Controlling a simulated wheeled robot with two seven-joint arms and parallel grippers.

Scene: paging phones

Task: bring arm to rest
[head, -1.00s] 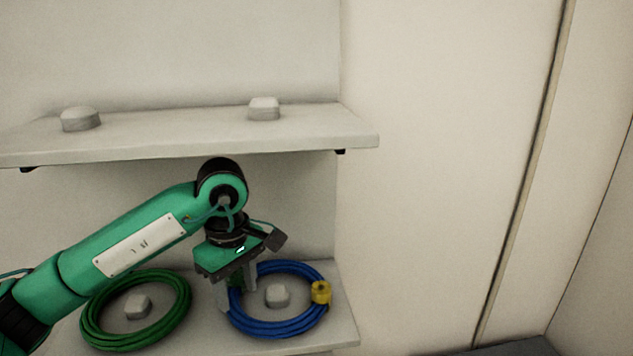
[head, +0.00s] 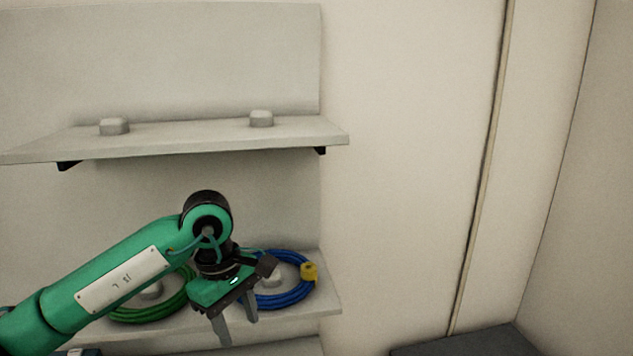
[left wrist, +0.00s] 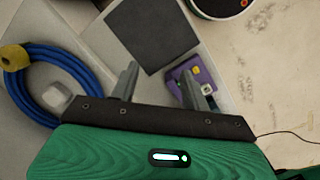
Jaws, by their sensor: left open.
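My left gripper (head: 238,322) is open and empty, fingers pointing down, in front of the lower shelf's front edge. Its two fingers also show apart in the left wrist view (left wrist: 159,75). The blue cable coil (head: 285,298) lies around a pale peg on that shelf, just behind and right of the gripper, partly hidden by it. Its yellow piece (head: 309,272) is at the right side. The coil also shows at the left of the left wrist view (left wrist: 62,60). My right gripper is in neither view.
A green cable coil (head: 150,313) lies left on the lower shelf (head: 325,297), partly behind my arm. The upper shelf (head: 200,137) holds two pale pegs. A dark square (left wrist: 150,35) and a purple item (left wrist: 195,80) lie below the gripper. Bare wall stands right.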

